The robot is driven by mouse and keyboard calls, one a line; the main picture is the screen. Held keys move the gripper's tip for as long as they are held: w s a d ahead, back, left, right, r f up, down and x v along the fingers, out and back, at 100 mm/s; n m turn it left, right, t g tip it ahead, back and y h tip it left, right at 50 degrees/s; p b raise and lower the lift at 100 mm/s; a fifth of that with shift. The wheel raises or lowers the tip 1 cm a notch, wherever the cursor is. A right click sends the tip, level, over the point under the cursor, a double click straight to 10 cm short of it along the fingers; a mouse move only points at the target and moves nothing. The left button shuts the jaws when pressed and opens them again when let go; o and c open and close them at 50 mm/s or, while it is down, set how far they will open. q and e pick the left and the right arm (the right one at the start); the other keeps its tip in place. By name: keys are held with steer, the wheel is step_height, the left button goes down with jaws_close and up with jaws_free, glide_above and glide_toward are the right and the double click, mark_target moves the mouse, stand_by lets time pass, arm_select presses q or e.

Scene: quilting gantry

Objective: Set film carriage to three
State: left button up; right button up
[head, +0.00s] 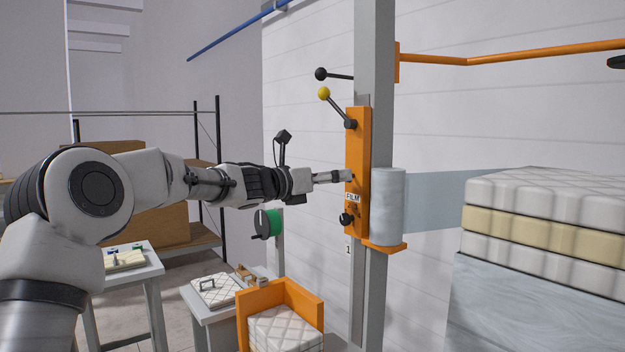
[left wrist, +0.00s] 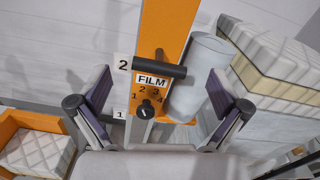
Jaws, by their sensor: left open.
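The orange film carriage (head: 357,140) sits on a tall grey column (head: 374,50) and carries a pale film roll (head: 388,205). In the left wrist view, the carriage's FILM label (left wrist: 152,81) is above a black knob (left wrist: 145,109) ringed by numbers 1 to 4; its exact pointing is hard to read. A black bar handle (left wrist: 158,67) projects from the carriage above the label. My left gripper (head: 346,177) is open at the carriage front, its fingers apart on either side of the handle; contact cannot be told. My right gripper is out of view.
A plate marked 1 (head: 348,248) is low by the column; a plate marked 2 (left wrist: 123,65) is higher. A yellow-knobbed lever (head: 336,106) stands above my gripper. Stacked quilted pads (head: 540,210) are at right, and an orange bin (head: 270,296) is below.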

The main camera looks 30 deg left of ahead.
arm_select(q)
steer(key=v, duration=0.9)
steer(key=shift+s+r, duration=0.1)
